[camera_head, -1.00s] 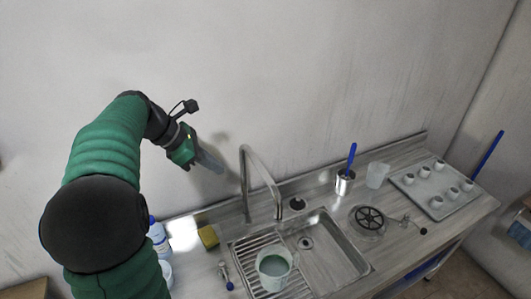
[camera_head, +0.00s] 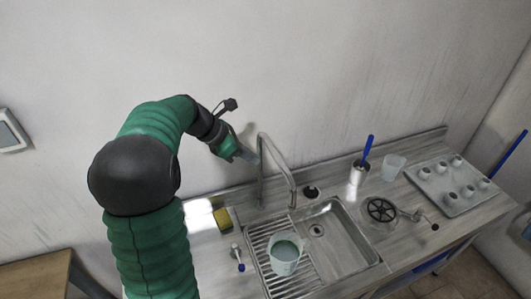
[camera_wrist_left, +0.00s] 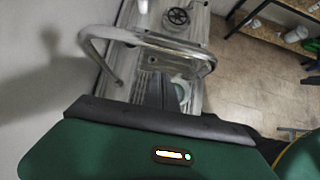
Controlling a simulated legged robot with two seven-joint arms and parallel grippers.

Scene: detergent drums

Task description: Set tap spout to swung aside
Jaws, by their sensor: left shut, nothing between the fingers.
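The tap is a grey metal tube at the back of the sink. Its post stands upright, and its spout (camera_head: 278,165) arches forward and right, with its end near the back left of the sink basin (camera_head: 335,235). My left gripper (camera_head: 248,157) is shut and empty, close to the left of the post's upper part. In the left wrist view the tap spout (camera_wrist_left: 150,40) curves across, just beyond my shut fingers (camera_wrist_left: 155,88). I cannot tell whether they touch it. My right gripper is not in view.
A cup of greenish liquid (camera_head: 286,250) stands on the ribbed drainer. A yellow sponge (camera_head: 222,218) lies left of the tap. The wall is close behind.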

